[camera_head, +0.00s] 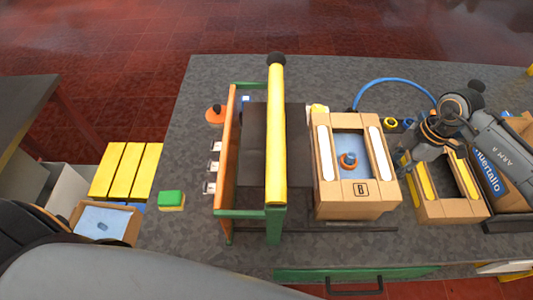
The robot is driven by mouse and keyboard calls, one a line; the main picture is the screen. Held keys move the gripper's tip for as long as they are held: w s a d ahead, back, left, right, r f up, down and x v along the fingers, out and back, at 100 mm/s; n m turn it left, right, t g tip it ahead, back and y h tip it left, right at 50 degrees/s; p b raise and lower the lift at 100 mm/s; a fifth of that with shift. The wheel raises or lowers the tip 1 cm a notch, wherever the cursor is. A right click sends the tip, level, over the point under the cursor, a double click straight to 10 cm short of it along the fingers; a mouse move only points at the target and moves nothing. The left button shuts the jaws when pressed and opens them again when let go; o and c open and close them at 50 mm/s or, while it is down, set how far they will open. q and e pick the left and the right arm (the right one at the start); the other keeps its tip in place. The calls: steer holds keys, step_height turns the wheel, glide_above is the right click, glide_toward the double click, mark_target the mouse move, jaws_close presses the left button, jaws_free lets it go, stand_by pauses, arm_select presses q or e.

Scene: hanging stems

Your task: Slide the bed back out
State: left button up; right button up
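A frame with a yellow top beam (276,140), an orange side rail (228,150) and green bars stands mid-table. A dark flat panel (253,150) lies beneath the beam and shows on both sides of it; it looks like the bed, but I cannot be sure. My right gripper (408,162) is above the left side of a small cardboard box with yellow strips, at the right. Whether its fingers are open or shut is too small to tell. My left arm fills the lower left corner, and its gripper is not in view.
A cardboard box marked B (360,203) with white strips stands just right of the frame. The small box (450,209) is further right. A blue hose (393,81) arches behind. The front left tabletop is clear.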

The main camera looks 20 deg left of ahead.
steer(key=shift+w+d, duration=0.3)
steer(key=shift+d, duration=0.55)
steer(key=shift+w+d, duration=0.25)
steer(key=shift+d, duration=0.55)
steer(key=o, duration=2.1)
steer(key=shift+r, duration=0.1)
steer(key=a+p+v, duration=0.1)
steer(key=p+v, duration=0.4)
steer(key=v, duration=0.2)
steer(key=shift+s+a+r+p, duration=0.15)
steer(key=shift+s+r+p, duration=0.2)
steer(key=shift+r, duration=0.1)
steer(key=shift+w, duration=0.1)
